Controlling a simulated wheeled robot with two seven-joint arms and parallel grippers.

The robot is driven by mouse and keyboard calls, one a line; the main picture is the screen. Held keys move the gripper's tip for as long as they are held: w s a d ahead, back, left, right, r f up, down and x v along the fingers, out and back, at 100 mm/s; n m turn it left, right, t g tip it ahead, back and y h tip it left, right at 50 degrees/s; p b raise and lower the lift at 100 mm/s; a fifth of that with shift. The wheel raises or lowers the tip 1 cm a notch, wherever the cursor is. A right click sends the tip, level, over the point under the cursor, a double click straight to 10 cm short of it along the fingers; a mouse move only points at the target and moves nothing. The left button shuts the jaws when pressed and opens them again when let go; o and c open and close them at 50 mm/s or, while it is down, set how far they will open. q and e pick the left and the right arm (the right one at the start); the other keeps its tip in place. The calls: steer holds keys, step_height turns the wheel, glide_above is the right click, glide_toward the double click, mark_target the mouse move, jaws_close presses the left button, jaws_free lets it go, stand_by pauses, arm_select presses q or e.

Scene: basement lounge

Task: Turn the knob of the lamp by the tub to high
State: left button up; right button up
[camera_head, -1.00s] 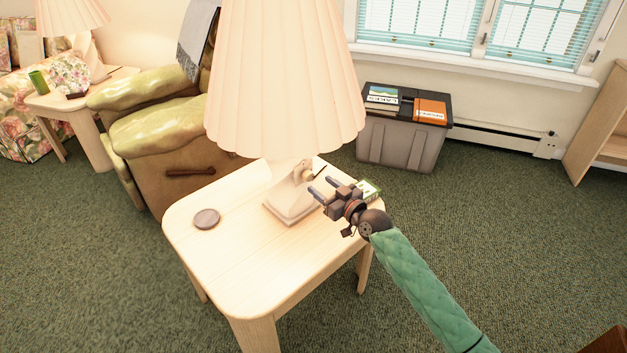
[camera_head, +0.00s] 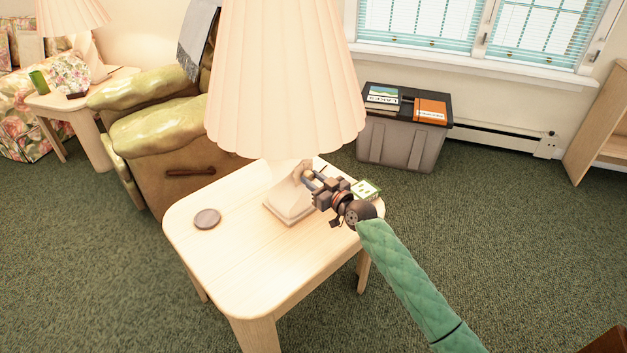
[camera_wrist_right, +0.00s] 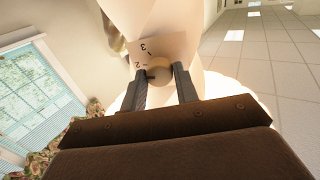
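The near lamp (camera_head: 286,80), with a pleated cream shade and pale base (camera_head: 290,207), stands upright on the light wood table (camera_head: 240,260). The grey tub (camera_head: 400,143) is behind it by the window wall. My right gripper (camera_head: 308,177) reaches in from the right beside the lamp's stem. In the right wrist view the round knob (camera_wrist_right: 158,69) sits between the tips of my open gripper (camera_wrist_right: 160,76), with slight gaps at the sides. Marks reading 2 and 3 show on a plate (camera_wrist_right: 143,52) beside the knob. The knob's exact setting is unclear. My left gripper is out of view.
A brown round coaster (camera_head: 207,219) lies on the table's left part. A small green-and-white box (camera_head: 367,190) lies at its right edge, close to my right wrist. An armchair (camera_head: 160,130) stands behind left. Carpet is clear to the right.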

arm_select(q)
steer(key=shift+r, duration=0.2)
arm_select(e)
steer(key=shift+m, duration=0.3)
steer(key=m+p, duration=0.2)
steer(key=shift+r+m, duration=0.15)
steer(key=shift+m, duration=0.25)
steer(key=m+p, duration=0.1)
steer(key=m, duration=0.4)
steer(key=shift+d+g+p, duration=0.1)
steer(key=shift+g+p, duration=0.2)
steer(key=shift+p, duration=0.1)
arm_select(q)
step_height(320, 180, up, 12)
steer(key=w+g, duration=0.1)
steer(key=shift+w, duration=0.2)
arm_select(e)
steer(key=shift+w+m, duration=0.1)
steer(key=shift+m, duration=0.6)
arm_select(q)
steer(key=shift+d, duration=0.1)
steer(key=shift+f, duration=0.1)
arm_select(e)
steer(key=o, duration=1)
